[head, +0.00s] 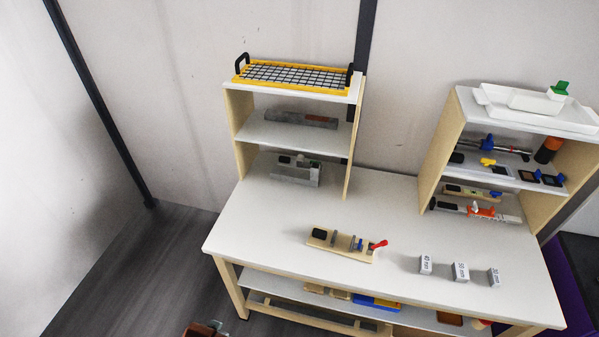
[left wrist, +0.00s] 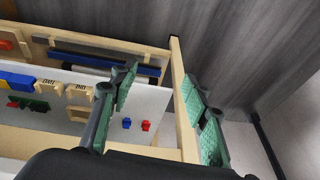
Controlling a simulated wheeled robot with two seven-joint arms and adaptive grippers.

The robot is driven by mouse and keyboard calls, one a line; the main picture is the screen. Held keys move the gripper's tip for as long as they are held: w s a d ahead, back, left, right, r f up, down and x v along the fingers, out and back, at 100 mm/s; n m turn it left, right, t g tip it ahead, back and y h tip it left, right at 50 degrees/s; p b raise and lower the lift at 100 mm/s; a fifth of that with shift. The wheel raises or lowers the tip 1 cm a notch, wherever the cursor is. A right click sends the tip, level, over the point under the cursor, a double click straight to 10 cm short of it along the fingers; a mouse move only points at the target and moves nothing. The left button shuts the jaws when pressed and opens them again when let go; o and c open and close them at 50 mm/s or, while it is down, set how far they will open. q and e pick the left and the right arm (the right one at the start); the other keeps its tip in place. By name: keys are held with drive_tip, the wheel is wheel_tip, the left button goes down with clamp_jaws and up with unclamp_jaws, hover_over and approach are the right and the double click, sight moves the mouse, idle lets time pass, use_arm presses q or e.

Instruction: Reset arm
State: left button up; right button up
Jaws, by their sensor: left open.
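My left gripper (left wrist: 165,105) shows in the left wrist view, its two green-padded fingers wide apart with nothing held between them. A wooden table leg lies in the background between the fingers; I cannot tell how far off it is. In the head view neither gripper can be made out. The white-topped table (head: 240,235) stands clear of any arm. A wooden board with a black block and a red-handled part (head: 340,245) lies on the tabletop.
Three grey labelled blocks, one of them marked 50 mm (head: 460,271), stand at the table's right. A left shelf unit (head: 357,130) carries a yellow-framed grid tray (head: 295,75). A right shelf unit (head: 429,185) holds several tools. The tabletop's front left is free.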

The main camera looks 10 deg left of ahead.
use_arm(q)
drive_tip(key=s+d+f+g+b, duration=0.1)
drive_tip(key=s+f+b, duration=0.25)
drive_tip(key=f, duration=1.15)
drive_tip(key=s+f+b, duration=0.2)
drive_tip(key=s+f, duration=0.2)
drive_tip(key=f, duration=1.1)
use_arm(e)
drive_tip(key=s+a+f+g, duration=0.1)
drive_tip(key=s+f, duration=0.3)
drive_tip(key=f, duration=1.1)
drive_tip(key=s+f, duration=0.3)
drive_tip(key=f, duration=1.2)
use_arm(q)
drive_tip(key=s+f+m+g+b, duration=0.1)
drive_tip(key=s+f+b, duration=0.2)
drive_tip(key=s+f, duration=1.2)
drive_tip(key=shift+s+f+h, duration=0.3)
drive_tip(key=shift+s+f, duration=0.05)
drive_tip(key=shift+f, duration=0.15)
use_arm(e)
drive_tip(key=s+f+n+g, duration=0.1)
drive_tip(key=s+f, duration=1.5)
drive_tip(key=shift+s+y, duration=0.15)
drive_tip(key=shift+y, duration=0.15)
